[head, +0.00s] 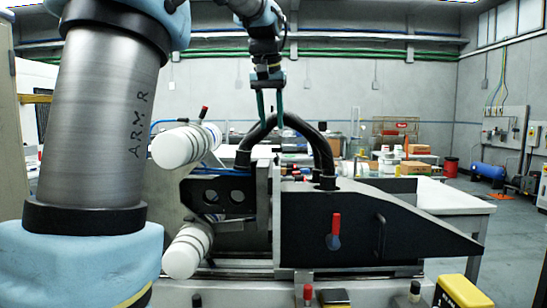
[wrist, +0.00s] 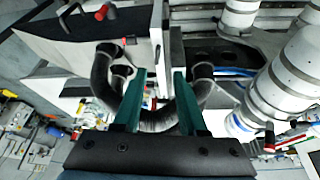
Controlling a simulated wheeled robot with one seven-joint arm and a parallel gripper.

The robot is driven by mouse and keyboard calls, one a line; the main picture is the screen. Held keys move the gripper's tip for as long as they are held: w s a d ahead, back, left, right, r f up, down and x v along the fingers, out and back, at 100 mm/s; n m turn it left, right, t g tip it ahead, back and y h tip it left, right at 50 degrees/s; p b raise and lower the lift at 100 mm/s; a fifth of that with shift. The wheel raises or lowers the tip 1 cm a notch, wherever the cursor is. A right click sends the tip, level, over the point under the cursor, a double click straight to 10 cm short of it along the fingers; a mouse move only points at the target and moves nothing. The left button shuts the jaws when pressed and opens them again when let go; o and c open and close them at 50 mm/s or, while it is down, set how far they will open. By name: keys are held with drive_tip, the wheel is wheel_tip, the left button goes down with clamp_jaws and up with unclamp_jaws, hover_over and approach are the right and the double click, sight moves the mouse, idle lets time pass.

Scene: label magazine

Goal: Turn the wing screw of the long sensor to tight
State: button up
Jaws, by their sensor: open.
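My gripper (head: 269,108) hangs in the upper middle of the head view, its two green fingers pointing down and apart, with nothing held. It also shows in the wrist view (wrist: 159,75). The fingers are above the arch of a thick black hose (head: 318,150) on the dark machine; the hose passes behind and between them in the wrist view (wrist: 103,75). I cannot tell whether they touch it. I cannot make out the long sensor or its wing screw for certain. A red-topped lever (head: 334,225) is on the machine's front, right of and below my gripper.
Two white banded cylinders (head: 180,147) stick out at the machine's left, one above the other; the upper carries a red-tipped pin (head: 204,112). A black handle (head: 381,236) and a sloping black plate (head: 425,235) are at right. A yellow block (head: 462,292) lies in front.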

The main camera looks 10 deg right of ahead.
sight(277, 156)
drive_tip(key=x, duration=0.3)
drive_tip(key=p+x, duration=0.1)
drive_tip(key=x, duration=0.6)
drive_tip(key=shift+w+d+r+p, duration=0.15)
drive_tip(key=shift+w+d+p, duration=0.05)
drive_tip(key=shift+d+p, duration=0.1)
clamp_jaws()
